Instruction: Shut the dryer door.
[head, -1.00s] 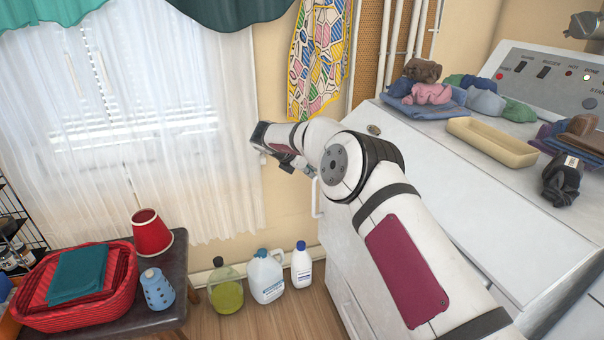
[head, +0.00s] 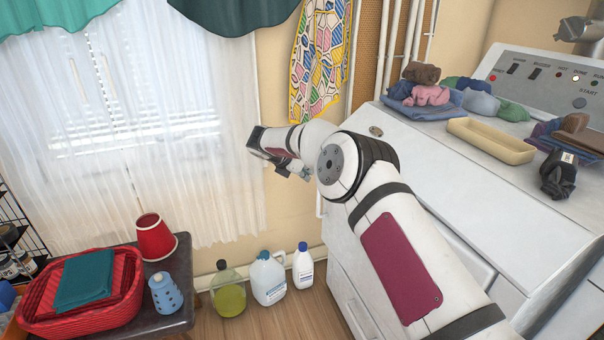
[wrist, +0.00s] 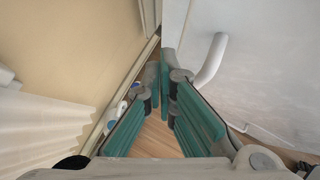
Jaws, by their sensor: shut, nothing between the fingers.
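The dryer is the white machine on the right of the head view, and its pale front (head: 450,165) is partly covered by my arm. A white bar handle (wrist: 212,62) stands out from a white panel (wrist: 265,65) on the right of the wrist view; it is the dryer door by its look. How far the door stands open I cannot tell. My gripper (wrist: 165,80) is shut and empty, with teal fingers beside the panel's edge and left of the handle. Whether they touch the panel is unclear. In the head view the gripper (head: 303,173) is near the dryer's left side.
Folded clothes (head: 430,98) and a cream tray (head: 491,141) lie on the dryer's top. Several bottles (head: 269,280) stand on the floor by the wall. A dark table (head: 180,265) holds a red basket (head: 125,300). White curtains (head: 150,180) hang behind.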

